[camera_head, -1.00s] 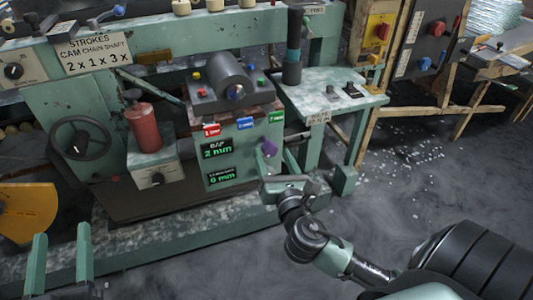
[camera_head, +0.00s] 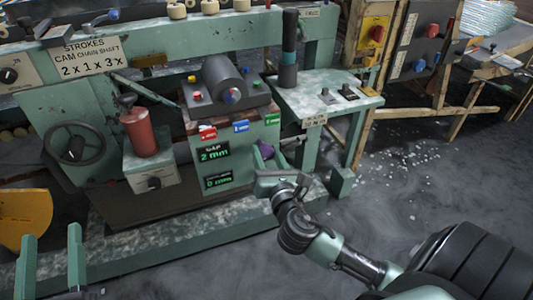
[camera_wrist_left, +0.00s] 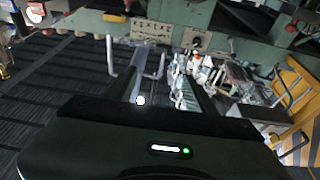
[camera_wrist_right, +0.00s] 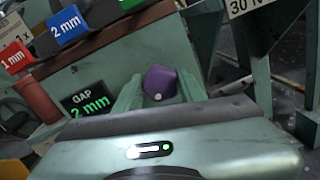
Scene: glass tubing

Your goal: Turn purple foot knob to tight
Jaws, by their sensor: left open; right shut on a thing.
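The purple knob (camera_head: 266,151) sits on the right side of the green machine cabinet, beside the panel with its two green-lit displays. In the right wrist view the purple knob (camera_wrist_right: 160,82) stands between the two finger pads, with a pale dot on its lower face. My right gripper (camera_head: 272,163) is shut on it; the right wrist view shows the fingers (camera_wrist_right: 160,90) on both sides of it. My left gripper (camera_head: 50,238) is open and empty at the lower left of the head view, away from the knob. The left wrist view shows its fingers (camera_wrist_left: 160,70) apart.
The gap display (camera_head: 213,153) reads 2 mm and the lower display (camera_head: 218,182) reads 0 mm. Red, blue and green tags line the cabinet's top edge. A side table (camera_head: 325,90) with a dark post stands right of it. A handwheel (camera_head: 75,143) and red cylinder (camera_head: 140,132) are left.

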